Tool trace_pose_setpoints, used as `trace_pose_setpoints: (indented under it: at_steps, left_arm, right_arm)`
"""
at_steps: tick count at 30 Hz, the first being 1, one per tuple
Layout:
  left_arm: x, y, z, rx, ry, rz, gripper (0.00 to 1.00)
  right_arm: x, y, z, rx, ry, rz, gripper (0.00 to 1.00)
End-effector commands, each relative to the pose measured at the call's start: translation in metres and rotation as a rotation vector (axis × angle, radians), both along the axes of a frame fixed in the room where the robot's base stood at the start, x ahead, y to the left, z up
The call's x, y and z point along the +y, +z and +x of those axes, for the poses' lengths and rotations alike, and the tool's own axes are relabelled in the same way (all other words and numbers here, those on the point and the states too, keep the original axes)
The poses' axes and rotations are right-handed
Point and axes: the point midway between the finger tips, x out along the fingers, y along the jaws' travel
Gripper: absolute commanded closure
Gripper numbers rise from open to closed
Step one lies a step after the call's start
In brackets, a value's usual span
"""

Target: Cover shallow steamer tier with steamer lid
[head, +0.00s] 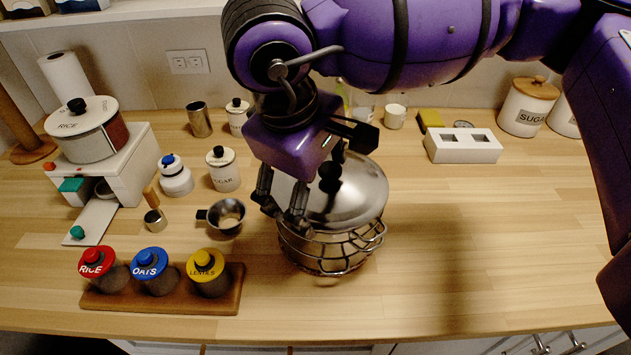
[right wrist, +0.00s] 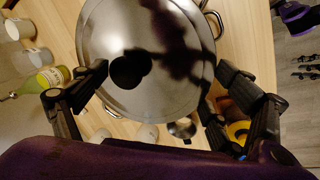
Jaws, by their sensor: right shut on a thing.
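The steamer lid (head: 352,190) is a domed shiny metal disc with a black knob. It lies over the top of the shallow steamer tier (head: 335,256), a round metal tier with wire-like bands and side handles, on the counter. I cannot tell whether the lid is fully seated or slightly above the rim. My right gripper (head: 283,205) is over the lid's left side, shut on the lid. In the right wrist view the lid (right wrist: 165,95) shows between its spread fingers (right wrist: 162,72). The lid hides the tier's inside. My left gripper is not in view.
A small saucepan (head: 228,214) stands close left of the tier. A wooden rack (head: 165,301) with red, blue and yellow capped jars is at front left. The counter right of the tier is clear.

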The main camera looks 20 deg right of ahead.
Motion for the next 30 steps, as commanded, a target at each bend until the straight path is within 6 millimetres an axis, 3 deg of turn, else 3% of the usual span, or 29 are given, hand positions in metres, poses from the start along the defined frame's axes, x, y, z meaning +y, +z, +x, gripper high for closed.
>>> trace_pose_setpoints:
  at_steps: [23,24,26,30]
  left_arm:
    - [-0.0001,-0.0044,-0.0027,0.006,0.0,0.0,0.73]
    - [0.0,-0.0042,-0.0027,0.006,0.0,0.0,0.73]
    - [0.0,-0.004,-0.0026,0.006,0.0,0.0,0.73]
    - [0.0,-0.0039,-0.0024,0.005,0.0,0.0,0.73]
  right_arm:
    - [0.0001,-0.0049,0.0002,-0.001,0.0,0.0,0.41]
    - [0.0001,-0.0047,0.0002,-0.001,0.0,0.0,0.08]
    - [0.0001,-0.0043,0.0003,-0.001,0.0,0.0,0.0]
    - [0.0001,-0.0043,0.0002,-0.001,0.0,0.0,0.0]
